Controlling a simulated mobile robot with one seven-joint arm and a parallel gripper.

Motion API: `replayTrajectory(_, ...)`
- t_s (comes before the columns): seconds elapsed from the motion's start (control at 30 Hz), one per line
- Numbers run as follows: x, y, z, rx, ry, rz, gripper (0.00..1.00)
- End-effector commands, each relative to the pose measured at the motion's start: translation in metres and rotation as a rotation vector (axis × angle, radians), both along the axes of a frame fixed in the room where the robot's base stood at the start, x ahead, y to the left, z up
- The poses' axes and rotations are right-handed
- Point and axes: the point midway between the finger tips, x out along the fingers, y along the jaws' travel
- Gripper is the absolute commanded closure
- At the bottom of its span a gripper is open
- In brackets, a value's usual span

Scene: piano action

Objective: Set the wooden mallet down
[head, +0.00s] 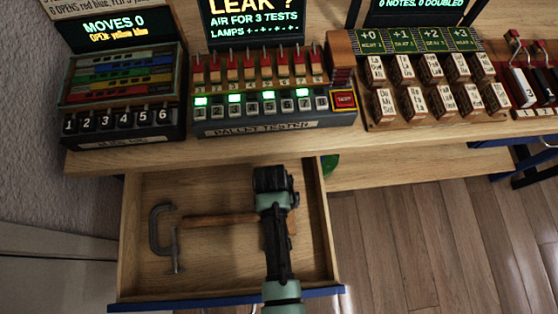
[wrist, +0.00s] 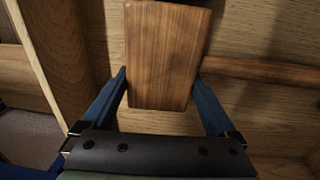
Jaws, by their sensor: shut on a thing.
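The wooden mallet has a brown block head (wrist: 165,55), which sits between the two blue fingers of my gripper (wrist: 160,78) in the wrist view. Its round handle (wrist: 265,72) runs off to the right there. In the head view my gripper (head: 277,212) is over the open drawer (head: 150,282) and covers most of the mallet head. The mallet handle (head: 215,220) points left from it across the drawer. My gripper is shut on the head. I cannot tell whether the mallet touches the drawer floor.
A grey metal clamp (head: 157,238) lies at the left inside the drawer, close to the handle's end. The drawer's front part is bare. The desk above holds a numbered lever box (head: 120,118), the pallet tester (head: 262,126) and a rack of labelled blocks (head: 436,112).

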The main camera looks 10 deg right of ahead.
Motion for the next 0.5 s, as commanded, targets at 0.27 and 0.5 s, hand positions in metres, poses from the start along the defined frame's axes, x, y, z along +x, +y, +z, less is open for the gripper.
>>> replayTrajectory(0.27,-0.0001,-0.0001,-0.0026,0.0,0.001,0.0,0.0)
replayTrajectory(0.5,0.0001,0.0,0.003,0.0,0.0,0.0,0.0)
